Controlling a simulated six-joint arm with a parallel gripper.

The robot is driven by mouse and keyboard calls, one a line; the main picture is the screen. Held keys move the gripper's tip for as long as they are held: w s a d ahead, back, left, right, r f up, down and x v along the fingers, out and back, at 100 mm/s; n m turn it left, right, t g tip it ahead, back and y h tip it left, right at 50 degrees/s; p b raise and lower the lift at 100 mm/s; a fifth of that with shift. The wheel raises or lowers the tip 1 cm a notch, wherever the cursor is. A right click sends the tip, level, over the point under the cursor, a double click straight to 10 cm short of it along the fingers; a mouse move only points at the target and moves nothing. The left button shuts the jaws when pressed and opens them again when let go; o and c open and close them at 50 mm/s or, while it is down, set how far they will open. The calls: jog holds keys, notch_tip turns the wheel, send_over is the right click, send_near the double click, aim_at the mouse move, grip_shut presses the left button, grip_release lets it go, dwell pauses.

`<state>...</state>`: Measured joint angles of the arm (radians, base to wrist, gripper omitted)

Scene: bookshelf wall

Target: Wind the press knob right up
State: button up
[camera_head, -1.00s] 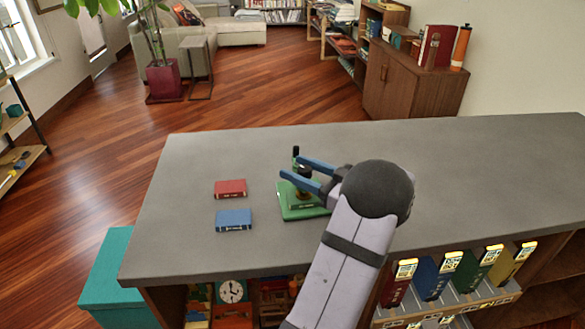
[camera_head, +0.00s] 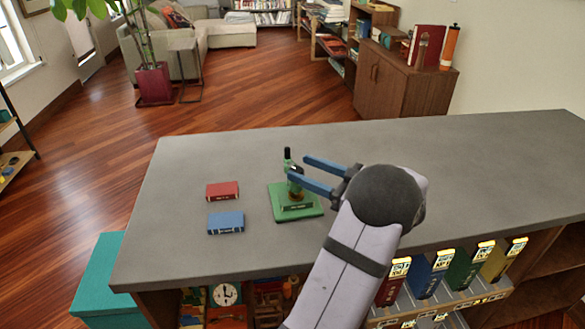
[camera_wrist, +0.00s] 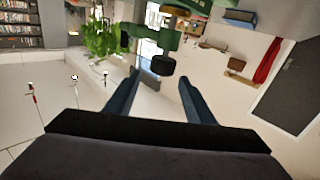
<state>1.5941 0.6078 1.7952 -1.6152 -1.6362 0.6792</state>
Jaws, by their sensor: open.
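The press stands on the grey counter, with a green base (camera_head: 312,211) and an upright post. Its small black knob (camera_head: 287,153) is at the top in the head view. My gripper (camera_head: 299,166) has two blue fingers, open, pointing left at the press at about the height of its upper part. In the wrist view, a black round part (camera_wrist: 163,65) of the green press (camera_wrist: 155,38) shows between and beyond the open fingertips. Nothing appears gripped. Whether a finger touches the press I cannot tell.
A red book (camera_head: 222,190) and a blue book (camera_head: 226,222) lie on the counter (camera_head: 400,145) left of the press. The counter is clear behind and to the right. Coloured binders (camera_head: 430,277) stand on the shelf below the front edge.

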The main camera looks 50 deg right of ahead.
notch_tip(320, 180, up, 7)
jog(key=s+d+n+h+p, duration=0.1)
jog(key=s+d+n, duration=0.15)
jog(key=n, duration=1.95)
jog(key=f+n+b, duration=0.1)
jog(key=f+n, duration=0.1)
jog(key=n, duration=0.1)
jog(key=w+a+f+n+b, duration=0.1)
jog(key=f+n, duration=0.2)
jog(key=n, duration=0.1)
jog(key=a+f+n+b, duration=0.1)
jog(key=f+n, duration=0.1)
jog(key=n, duration=0.2)
jog(key=shift+w+f+y, duration=0.3)
jog(key=shift+w+f, duration=0.1)
jog(key=shift+w+a+f+n+b, duration=0.1)
jog(key=shift+a+f+n+b, duration=0.1)
jog(key=shift+f+n, duration=0.3)
jog(key=shift+w+a+f+n+b, duration=0.1)
jog(key=shift+f+n+b, duration=0.05)
jog(key=shift+n, duration=0.55)
jog(key=shift+w, duration=0.1)
